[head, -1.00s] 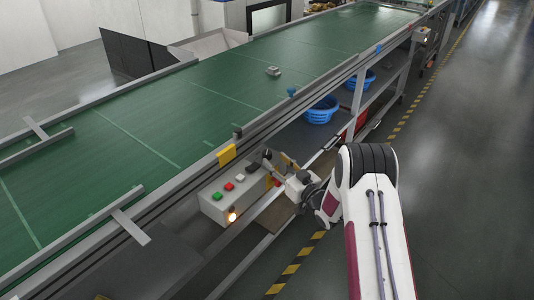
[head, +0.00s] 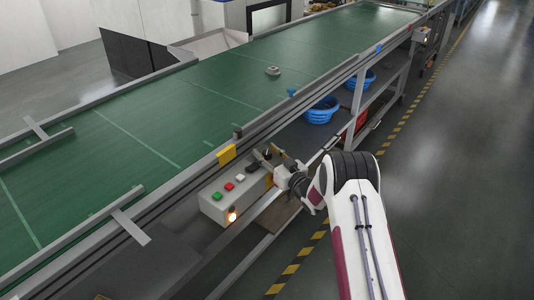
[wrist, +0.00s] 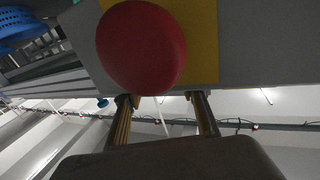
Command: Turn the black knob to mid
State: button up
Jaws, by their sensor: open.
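The black knob (head: 252,168) sits on top of a light grey control box (head: 211,209), at the far end of its row of buttons. In the head view my gripper (head: 268,154) is just right of and beyond the knob, with its fingers apart and nothing between them. I cannot tell whether a finger touches the knob, and its pointer setting is too small to read. In the wrist view the two fingers of my gripper (wrist: 163,113) are spread apart. The knob is not clearly visible there.
Green (head: 217,196), red (head: 229,186) and white (head: 240,177) buttons share the box top, and a lamp (head: 232,215) glows on its end. A large red button (wrist: 140,46) on a yellow plate (wrist: 203,35) is close to the wrist camera. The green conveyor (head: 150,120) runs alongside.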

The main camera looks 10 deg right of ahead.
jog(key=c, duration=1.1)
jog(key=shift+c, duration=0.2)
jog(key=shift+n+g+y, duration=0.6)
jog(key=shift+n+y, duration=0.2)
jog(key=shift+y, duration=0.2)
jog(key=shift+n+g+y, duration=0.3)
jog(key=shift+y, duration=0.5)
jog(key=shift+a+f+n+g+y, duration=0.1)
jog(key=shift+n+g+y, duration=1.75)
jog(key=shift+g, duration=0.35)
jog(key=o, duration=1.1)
jog(key=shift+o, duration=0.2)
